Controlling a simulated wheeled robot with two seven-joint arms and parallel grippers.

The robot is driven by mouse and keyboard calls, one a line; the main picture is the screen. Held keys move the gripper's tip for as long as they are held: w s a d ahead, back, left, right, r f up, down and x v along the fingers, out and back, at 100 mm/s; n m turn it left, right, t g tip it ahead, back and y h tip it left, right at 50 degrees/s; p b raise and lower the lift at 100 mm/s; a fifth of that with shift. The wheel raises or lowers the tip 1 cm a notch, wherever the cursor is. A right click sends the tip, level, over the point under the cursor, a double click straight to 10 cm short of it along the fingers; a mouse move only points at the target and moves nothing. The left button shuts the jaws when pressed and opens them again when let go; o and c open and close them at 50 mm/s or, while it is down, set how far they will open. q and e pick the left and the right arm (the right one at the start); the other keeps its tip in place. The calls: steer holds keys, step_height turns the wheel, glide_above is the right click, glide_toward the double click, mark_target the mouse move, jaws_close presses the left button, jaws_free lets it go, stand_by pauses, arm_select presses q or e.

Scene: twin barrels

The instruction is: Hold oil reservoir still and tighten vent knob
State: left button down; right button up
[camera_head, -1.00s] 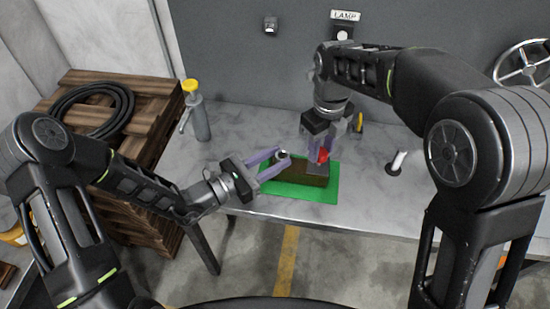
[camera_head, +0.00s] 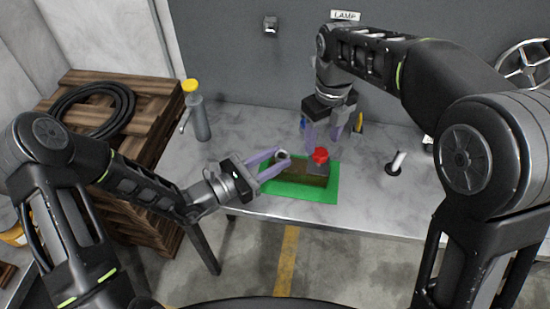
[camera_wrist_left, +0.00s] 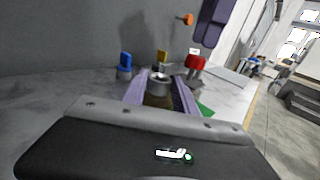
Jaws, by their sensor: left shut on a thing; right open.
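The oil reservoir (camera_head: 306,179) is a low brown block on a green mat (camera_head: 328,192) near the table's front edge. A red vent knob (camera_head: 320,154) stands on the grey part at its right end; it also shows in the left wrist view (camera_wrist_left: 194,60). My left gripper (camera_head: 285,158) is shut on the reservoir at its left end, with its fingers around a round grey fitting (camera_wrist_left: 158,82). My right gripper (camera_head: 324,137) is open and empty, above and behind the red knob, apart from it. The held surfaces are partly hidden by the left fingers.
A grey bottle with a yellow top (camera_head: 197,110) stands at the table's back left. A white-handled lever (camera_head: 397,161) is to the right. Yellow (camera_wrist_left: 162,58) and blue (camera_wrist_left: 125,66) fittings stand behind the reservoir. Bare tabletop lies left of the mat.

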mark_target(321, 152)
steer(key=shift+r, duration=1.8)
arm_select(q)
steer(key=c, duration=0.9)
jaws_free()
steer(key=v, duration=1.2)
